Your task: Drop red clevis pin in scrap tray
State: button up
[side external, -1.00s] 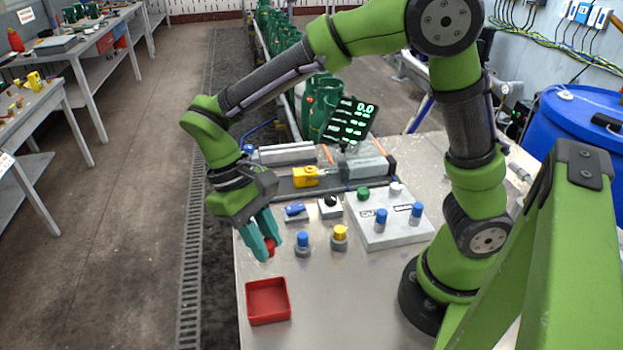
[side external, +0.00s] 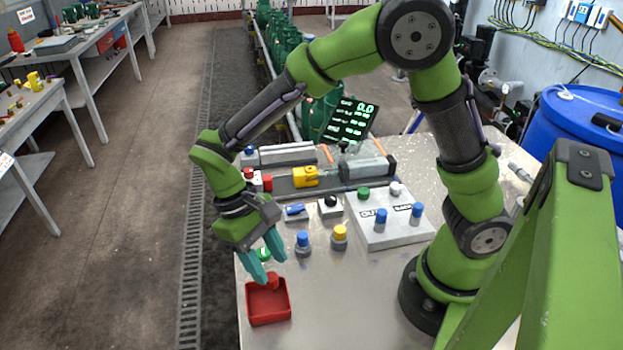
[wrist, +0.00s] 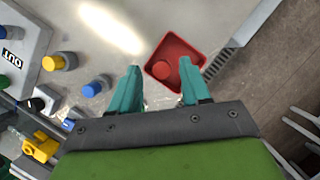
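My gripper (side external: 271,267) is open, its teal fingers apart and tilted down over the back edge of the scrap tray (side external: 270,318). The red clevis pin (side external: 271,282) shows just below the fingertips, at the back part of the red square tray. In the wrist view the pin (wrist: 161,70) appears inside the outline of the tray (wrist: 183,48), beyond and between the open fingertips (wrist: 160,92). Neither finger visibly touches it. I cannot tell whether it rests on the tray floor or is still in the air.
A blue-topped pin (side external: 303,242) and a yellow-topped pin (side external: 339,236) stand right of my gripper. A grey box (side external: 385,240) with colored pins lies farther right. The table right of the tray is clear.

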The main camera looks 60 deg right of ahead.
jog(key=shift+o, duration=0.4)
jog(key=v, duration=1.7)
jog(key=s+d+m+t+y, duration=0.2)
jog(key=s+d+m+t, duration=0.2)
jog(key=s+d+t, duration=0.7)
jog(key=shift+d+t, duration=0.4)
jog(key=shift+d, duration=0.75)
jog(key=shift+s+r, duration=0.1)
jog(key=shift+r, duration=0.05)
jog(key=shift+c, duration=0.5)
